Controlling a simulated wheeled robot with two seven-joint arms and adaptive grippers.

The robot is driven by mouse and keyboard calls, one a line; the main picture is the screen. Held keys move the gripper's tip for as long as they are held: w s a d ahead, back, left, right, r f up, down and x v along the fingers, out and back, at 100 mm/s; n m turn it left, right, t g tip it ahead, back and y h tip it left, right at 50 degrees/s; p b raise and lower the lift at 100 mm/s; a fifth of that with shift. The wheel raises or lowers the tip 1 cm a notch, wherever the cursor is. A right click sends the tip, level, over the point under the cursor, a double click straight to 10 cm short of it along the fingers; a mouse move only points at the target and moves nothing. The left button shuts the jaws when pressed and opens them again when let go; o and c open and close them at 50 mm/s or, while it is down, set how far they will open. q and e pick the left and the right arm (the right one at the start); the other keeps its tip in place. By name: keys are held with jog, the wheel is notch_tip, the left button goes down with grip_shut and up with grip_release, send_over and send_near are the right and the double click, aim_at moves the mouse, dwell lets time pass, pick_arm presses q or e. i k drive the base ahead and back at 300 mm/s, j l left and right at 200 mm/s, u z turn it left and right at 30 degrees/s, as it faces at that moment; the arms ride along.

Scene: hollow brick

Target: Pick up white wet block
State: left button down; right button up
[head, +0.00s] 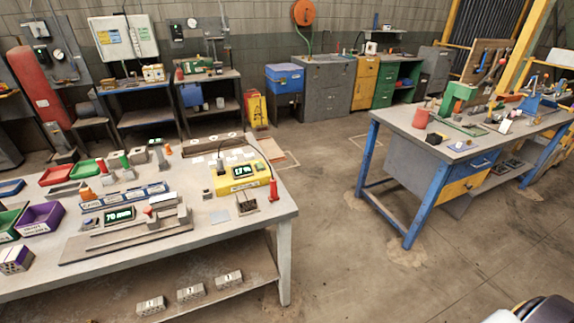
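Three pale grey-white blocks with small labels stand in a row on the lower shelf of the near-left workbench: a left one (150,306), a middle one (191,293) and a right one (228,279). Their labels are too small to read, and I cannot tell which is wet. Another pale block with purple marks (16,259) sits on the bench top at the left edge. Neither of my grippers can be made out in the head view. A white and black rounded part, probably mine, shows at the bottom right corner.
The near-left workbench (262,213) carries a yellow meter (236,182), a grey device with a green display (119,215) and a purple bin (40,218). A blue-legged workbench (400,122) stands at right. The floor (345,255) between them is clear.

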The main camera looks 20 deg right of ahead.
aim_at(249, 157)
jog(key=i+l, duration=0.65)
jog(key=i, duration=0.15)
jog(key=j+u, duration=0.05)
